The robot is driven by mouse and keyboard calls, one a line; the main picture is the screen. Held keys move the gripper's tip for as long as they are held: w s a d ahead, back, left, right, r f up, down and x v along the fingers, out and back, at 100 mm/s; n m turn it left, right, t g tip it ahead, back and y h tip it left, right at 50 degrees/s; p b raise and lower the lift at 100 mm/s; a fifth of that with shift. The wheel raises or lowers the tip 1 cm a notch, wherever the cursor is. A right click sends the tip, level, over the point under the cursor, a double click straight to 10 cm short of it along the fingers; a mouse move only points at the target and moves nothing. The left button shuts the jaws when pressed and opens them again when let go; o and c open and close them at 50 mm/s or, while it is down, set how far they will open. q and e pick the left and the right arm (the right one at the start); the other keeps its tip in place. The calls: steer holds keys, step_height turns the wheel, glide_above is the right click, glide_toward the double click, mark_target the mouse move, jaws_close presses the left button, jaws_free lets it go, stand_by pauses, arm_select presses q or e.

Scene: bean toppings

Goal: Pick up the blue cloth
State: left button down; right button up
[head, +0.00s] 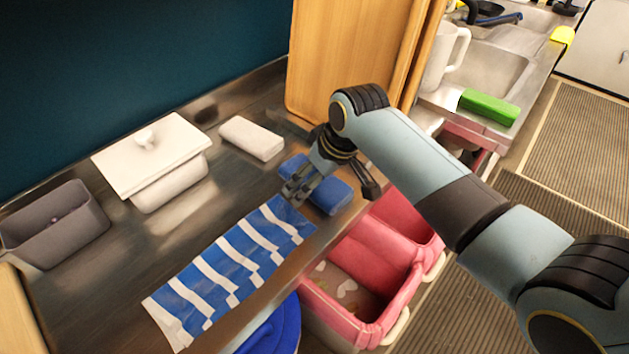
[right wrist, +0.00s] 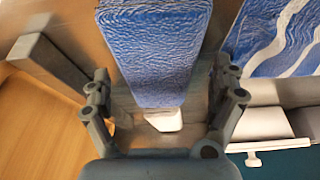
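A folded, textured blue cloth (head: 331,196) lies on the metal counter near its front edge. My right gripper (head: 331,187) is over it, fingers spread to either side, and hides its middle. In the right wrist view the blue cloth (right wrist: 155,50) fills the space between the open fingers. A gap shows at the left finger; the right finger is close beside the cloth, and I cannot tell whether it touches. My left gripper is not in view.
A blue and white striped cloth (head: 225,268) lies flat beside it. Behind are a white block (head: 251,138), a white lidded container (head: 170,185) and a grey bin (head: 55,228). Pink bins (head: 365,265) stand below the front edge. A wooden board (head: 340,60) rises behind the arm.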

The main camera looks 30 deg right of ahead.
steer(key=c, duration=1.2)
steer(key=shift+r, duration=0.45)
steer(key=r, duration=0.1)
steer(key=d+r, duration=0.1)
steer(key=r, duration=0.1)
steer(key=shift+s+r, duration=0.15)
steer(key=shift+r, duration=0.15)
steer(key=s+d+r+b, duration=0.1)
steer(key=s+d+r, duration=0.4)
steer(key=d, duration=0.4)
steer(key=shift+d+r, duration=0.2)
steer(key=shift+r, duration=0.55)
steer(key=o, duration=0.6)
steer(key=c, duration=0.4)
steer(key=shift+c, duration=0.2)
